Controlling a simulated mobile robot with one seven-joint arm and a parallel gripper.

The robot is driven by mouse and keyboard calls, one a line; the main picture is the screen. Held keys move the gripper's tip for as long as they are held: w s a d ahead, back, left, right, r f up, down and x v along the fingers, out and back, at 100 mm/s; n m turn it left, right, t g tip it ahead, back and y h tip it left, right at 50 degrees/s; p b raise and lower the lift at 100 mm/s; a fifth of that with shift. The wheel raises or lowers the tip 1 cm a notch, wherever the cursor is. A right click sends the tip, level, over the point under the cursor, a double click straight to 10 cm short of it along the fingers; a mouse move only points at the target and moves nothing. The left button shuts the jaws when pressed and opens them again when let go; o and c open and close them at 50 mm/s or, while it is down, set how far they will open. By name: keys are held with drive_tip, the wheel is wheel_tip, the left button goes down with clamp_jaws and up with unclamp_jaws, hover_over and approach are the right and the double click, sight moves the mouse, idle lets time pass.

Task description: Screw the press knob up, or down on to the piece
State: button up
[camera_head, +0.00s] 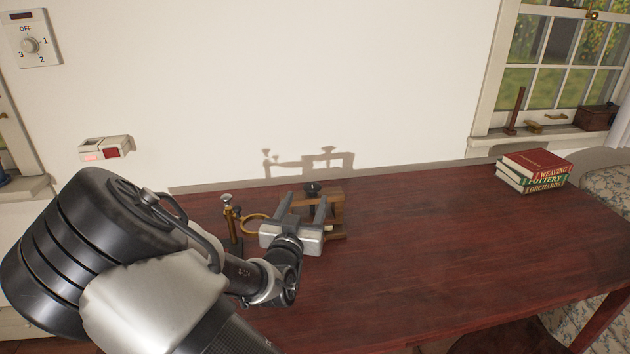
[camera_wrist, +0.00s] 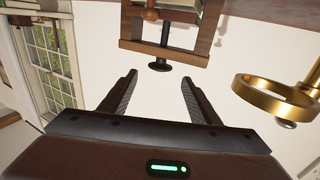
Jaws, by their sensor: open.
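The press is a small wooden frame (camera_head: 338,210) on the table, with a dark round knob (camera_head: 312,187) on top. In the wrist view the picture is upside down. There the wooden frame (camera_wrist: 196,55) is at the top, and the black knob (camera_wrist: 160,67) sits on a dark screw shaft (camera_wrist: 165,34). My gripper (camera_head: 302,202) is beside the press, and its fingers point toward it. In the wrist view my gripper (camera_wrist: 160,82) is open and empty. The knob lies just beyond the fingertips, about midway between them, and appears apart from both.
A brass ring (camera_head: 256,217) on a stand (camera_head: 229,221) is close left of my gripper; the ring also shows in the wrist view (camera_wrist: 268,92). Stacked books (camera_head: 533,171) lie at the right back. The wall (camera_head: 380,90) is behind the press. The table's middle right is clear.

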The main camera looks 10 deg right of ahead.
drive_tip(key=b+x, duration=0.2)
drive_tip(key=x, duration=1)
drive_tip(key=shift+w+d, duration=0.1)
drive_tip(key=c, duration=1.1)
